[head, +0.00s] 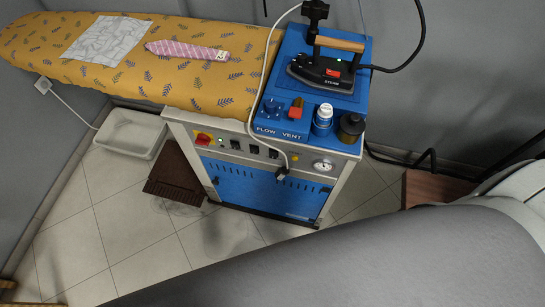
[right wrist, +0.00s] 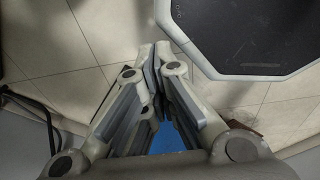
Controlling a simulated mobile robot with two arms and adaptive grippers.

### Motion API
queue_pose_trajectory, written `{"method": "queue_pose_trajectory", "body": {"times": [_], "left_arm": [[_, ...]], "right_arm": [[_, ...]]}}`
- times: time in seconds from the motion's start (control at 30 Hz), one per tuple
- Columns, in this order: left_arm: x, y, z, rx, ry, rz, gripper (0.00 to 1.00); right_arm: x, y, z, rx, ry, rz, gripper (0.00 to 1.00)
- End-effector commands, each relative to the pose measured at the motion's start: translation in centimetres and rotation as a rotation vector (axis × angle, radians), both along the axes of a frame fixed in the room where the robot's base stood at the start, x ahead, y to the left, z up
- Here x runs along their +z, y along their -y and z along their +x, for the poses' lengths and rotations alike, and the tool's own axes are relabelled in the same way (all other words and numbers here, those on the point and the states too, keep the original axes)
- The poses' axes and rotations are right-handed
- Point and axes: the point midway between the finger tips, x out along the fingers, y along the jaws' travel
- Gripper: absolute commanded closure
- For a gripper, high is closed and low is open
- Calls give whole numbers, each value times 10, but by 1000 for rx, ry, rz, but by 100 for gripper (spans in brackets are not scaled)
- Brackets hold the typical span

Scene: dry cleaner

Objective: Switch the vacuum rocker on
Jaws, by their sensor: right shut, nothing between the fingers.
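The ironing station's white front panel (head: 222,146) carries several small black rockers, one at the left (head: 235,144), one in the middle (head: 254,149) and one at the right (head: 273,153). Their labels are too small to read, so I cannot tell which is the vacuum rocker or how each is set. A red and yellow rotary switch (head: 203,138) sits left of them. My right gripper (right wrist: 157,58) is shut and empty in the right wrist view, above the tiled floor, away from any rocker. My left gripper is not in view.
A padded ironing board (head: 135,70) holds a pink tie (head: 188,50) and a pale cloth (head: 106,40). The iron (head: 322,72) rests on the blue top with bottles (head: 323,119) nearby. A white tub (head: 131,134) and brown mat (head: 176,172) lie on the tiled floor.

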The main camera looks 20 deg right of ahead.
Motion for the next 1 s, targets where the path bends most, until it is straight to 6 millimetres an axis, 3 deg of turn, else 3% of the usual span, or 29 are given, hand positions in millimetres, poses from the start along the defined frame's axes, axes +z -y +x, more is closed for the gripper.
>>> {"method": "queue_pose_trajectory", "body": {"times": [0.17, 0.27, 0.47, 0.7, 1.0], "left_arm": [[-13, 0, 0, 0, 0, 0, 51], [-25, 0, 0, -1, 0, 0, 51], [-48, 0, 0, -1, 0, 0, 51], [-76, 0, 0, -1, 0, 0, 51], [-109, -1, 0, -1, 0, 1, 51]], "right_arm": [[-2, -19, 27, 90, 102, 15, 100], [2, -37, 56, 191, 215, 19, 100], [32, -68, 120, 410, 483, -27, 100], [93, -88, 183, 649, 791, -179, 100], [194, -94, 234, 911, 1117, -506, 100]]}}
